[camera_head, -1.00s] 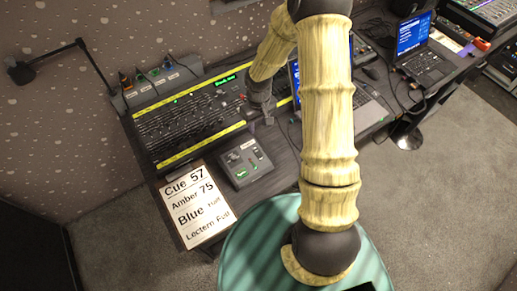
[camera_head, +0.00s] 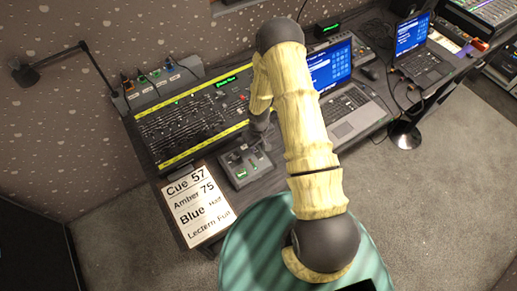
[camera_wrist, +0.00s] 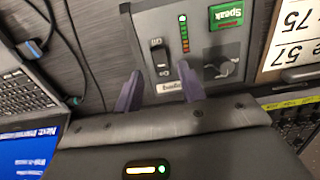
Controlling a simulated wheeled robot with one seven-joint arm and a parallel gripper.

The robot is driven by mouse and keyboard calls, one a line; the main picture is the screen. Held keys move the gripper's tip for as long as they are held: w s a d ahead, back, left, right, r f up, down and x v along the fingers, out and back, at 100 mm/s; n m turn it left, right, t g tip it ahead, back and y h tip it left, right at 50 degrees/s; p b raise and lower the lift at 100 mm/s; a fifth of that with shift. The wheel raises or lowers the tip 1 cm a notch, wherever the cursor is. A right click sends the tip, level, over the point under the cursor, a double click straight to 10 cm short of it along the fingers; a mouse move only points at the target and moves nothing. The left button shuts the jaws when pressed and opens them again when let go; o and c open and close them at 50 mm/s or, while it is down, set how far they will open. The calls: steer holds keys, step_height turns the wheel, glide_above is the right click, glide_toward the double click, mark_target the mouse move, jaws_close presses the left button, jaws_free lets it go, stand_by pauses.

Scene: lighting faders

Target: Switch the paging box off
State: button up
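The paging box (camera_head: 238,172) is a small grey unit at the table's front edge, in front of the fader console. In the wrist view the paging box (camera_wrist: 208,52) shows a dark rocker switch (camera_wrist: 160,62), a column of lit level lights (camera_wrist: 184,35), a lit green Speak button (camera_wrist: 227,15) and a knob (camera_wrist: 222,68). My gripper (camera_wrist: 160,73) is open, with its two purple fingers apart and its tips to either side of the switch's lower part. I cannot tell whether they touch the box. In the head view my gripper (camera_head: 258,128) partly covers the box's back edge.
The fader console (camera_head: 195,120) stands just behind the box. A cue sheet (camera_head: 198,204) lies in front at left. A laptop (camera_head: 350,110) is to the right, beyond my arm. A desk lamp (camera_head: 60,60) stands at far left.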

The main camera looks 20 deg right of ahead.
mark_target(258, 153)
steer(key=shift+f+p, duration=0.4)
steer(key=shift+f, duration=1.65)
